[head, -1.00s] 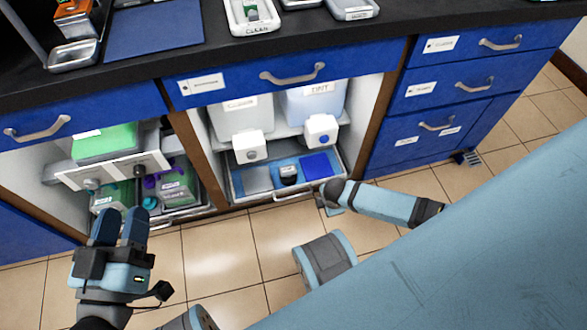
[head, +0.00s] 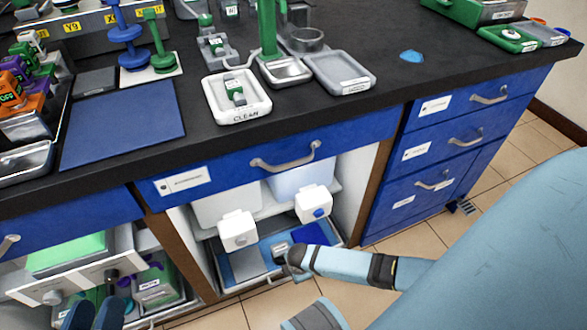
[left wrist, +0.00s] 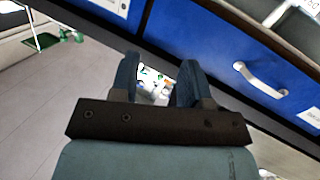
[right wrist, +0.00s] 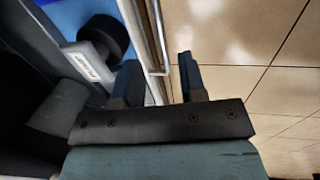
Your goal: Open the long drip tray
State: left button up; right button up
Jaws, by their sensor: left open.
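A long, low tray (head: 232,288) with a pale rim sits at the bottom of the open middle cabinet bay. Blue and grey pads lie in it. In the right wrist view its bar handle (right wrist: 154,40) runs along the tray front.
Two white containers with taps (head: 238,230) stand on a shelf above the tray. A closed blue drawer (head: 220,175) is above the bay. The left bay holds a pale-fronted pull-out (head: 80,280) and green-lidded boxes. The tiled floor (head: 400,245) shows in front.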

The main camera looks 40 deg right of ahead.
jog(key=shift+w+d+f+b, duration=0.1)
jog(key=shift+w+f+b, duration=0.15)
jog(key=shift+f+b, duration=0.6)
jog(key=shift+w+f+b, duration=0.2)
jog(key=shift+f, duration=1.2)
jog(key=shift+w+d+f+b, duration=0.1)
jog(key=shift+w+f+b, duration=0.15)
jog(key=shift+f+b, duration=0.6)
pick_arm(q)
jog(key=shift+w+a+f+m+t+h+p, duration=0.15)
jog(key=shift+w+a+m+t, duration=0.1)
jog(key=shift+w+m, duration=0.3)
jog(key=shift+w+a+m+t+h+p, duration=0.15)
jog(key=shift+w+a+m, duration=0.1)
jog(key=shift+w+m, duration=0.3)
pick_arm(e)
jog(key=shift+f, duration=0.3)
pick_arm(q)
jog(key=shift+s, duration=0.1)
pick_arm(e)
grip_shut()
